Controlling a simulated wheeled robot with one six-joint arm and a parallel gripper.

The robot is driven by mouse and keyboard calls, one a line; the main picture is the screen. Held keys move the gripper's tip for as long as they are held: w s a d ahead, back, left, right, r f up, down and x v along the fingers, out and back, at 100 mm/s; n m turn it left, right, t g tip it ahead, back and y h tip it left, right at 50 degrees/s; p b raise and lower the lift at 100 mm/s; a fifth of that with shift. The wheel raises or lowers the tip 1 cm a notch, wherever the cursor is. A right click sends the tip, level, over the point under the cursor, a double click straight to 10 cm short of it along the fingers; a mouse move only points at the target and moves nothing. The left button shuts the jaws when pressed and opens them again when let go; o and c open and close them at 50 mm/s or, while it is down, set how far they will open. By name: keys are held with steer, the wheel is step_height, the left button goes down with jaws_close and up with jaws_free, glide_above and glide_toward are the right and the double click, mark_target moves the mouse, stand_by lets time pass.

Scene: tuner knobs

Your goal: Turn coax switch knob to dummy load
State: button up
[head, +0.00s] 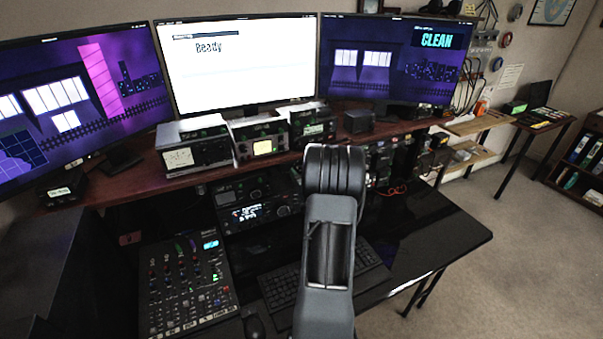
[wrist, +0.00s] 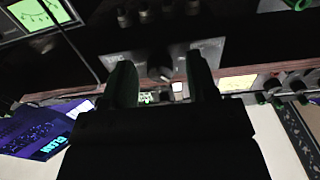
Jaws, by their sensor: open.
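In the wrist view, which looks upside down, a dark grey panel (wrist: 178,55) sits just beyond my gripper (wrist: 158,62). A small knob with a light pointer (wrist: 160,73) shows on the panel between my two fingers; it looks like the coax switch knob. My gripper is open, with one finger on each side of the knob and a gap to both. I cannot tell how far the fingertips are from the panel. The switch labels, including dummy load, are too dark and small to read. In the head view, my arm hides the gripper and knob.
In the head view, radio boxes (head: 196,151) line the wooden shelf (head: 139,168) under several monitors (head: 240,64). A mixer (head: 187,285) and keyboard (head: 281,287) lie on the black desk (head: 440,238). The desk's right side is clear.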

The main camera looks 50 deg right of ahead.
steer(key=c, duration=0.9)
